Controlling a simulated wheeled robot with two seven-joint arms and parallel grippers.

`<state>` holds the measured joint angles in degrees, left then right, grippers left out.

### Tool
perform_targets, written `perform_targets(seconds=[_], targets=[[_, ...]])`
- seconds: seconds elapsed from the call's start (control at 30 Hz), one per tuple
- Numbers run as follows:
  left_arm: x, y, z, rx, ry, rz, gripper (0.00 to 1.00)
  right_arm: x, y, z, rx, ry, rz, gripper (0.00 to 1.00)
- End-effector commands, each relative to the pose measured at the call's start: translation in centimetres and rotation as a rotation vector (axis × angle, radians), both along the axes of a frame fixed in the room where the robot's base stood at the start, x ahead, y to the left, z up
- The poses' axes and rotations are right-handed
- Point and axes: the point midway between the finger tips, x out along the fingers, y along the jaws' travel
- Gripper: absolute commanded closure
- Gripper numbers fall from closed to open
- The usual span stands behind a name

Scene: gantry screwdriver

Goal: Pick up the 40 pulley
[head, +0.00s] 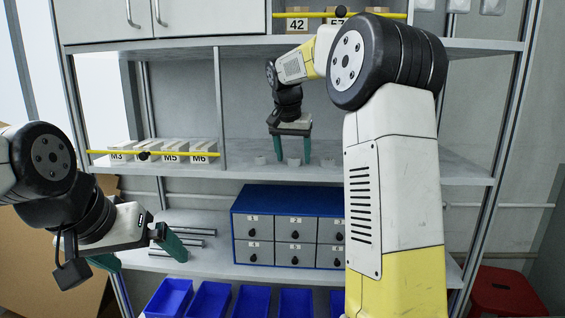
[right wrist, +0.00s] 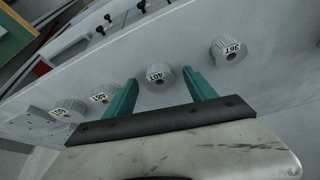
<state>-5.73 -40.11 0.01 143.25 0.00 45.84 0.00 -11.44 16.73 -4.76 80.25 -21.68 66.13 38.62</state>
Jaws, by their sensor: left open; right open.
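The 40 pulley, a small grey-white cylinder labelled 40T (right wrist: 158,75), stands on the grey shelf and shows between my right fingertips in the right wrist view. In the head view it appears as the pale pulley (head: 294,162) below and between the green fingers. My right gripper (head: 292,150) is open, pointing down over the middle shelf; it also shows in the right wrist view (right wrist: 161,80). No contact with the pulley can be made out. My left gripper (head: 146,262) is open and empty at the lower left, before the lower shelf.
A 36T pulley (right wrist: 230,52) stands to one side, a 46T-looking one (right wrist: 102,97) and another (right wrist: 67,110) to the other. A blue drawer cabinet (head: 284,187) sits on the shelf below, with blue bins (head: 210,300) lower down. Labelled blocks (head: 160,152) stand left behind a yellow bar.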

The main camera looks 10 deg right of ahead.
Motion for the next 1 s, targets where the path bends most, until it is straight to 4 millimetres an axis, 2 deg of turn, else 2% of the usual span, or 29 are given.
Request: perform_targets(seconds=[0.27,0.6,1.0], targets=[[0.00,0.00,0.00,0.000,0.000,0.000,0.00,0.11,-0.09,-0.32,0.000,0.000,0.000,0.35],[0.00,0.00,0.00,0.000,0.000,0.000,0.00,0.10,-0.07,-0.30,0.000,0.000,0.000,1.00],[0.00,0.00,0.00,0.000,0.000,0.000,0.00,0.17,-0.06,0.35,0.001,-0.004,0.000,1.00]])
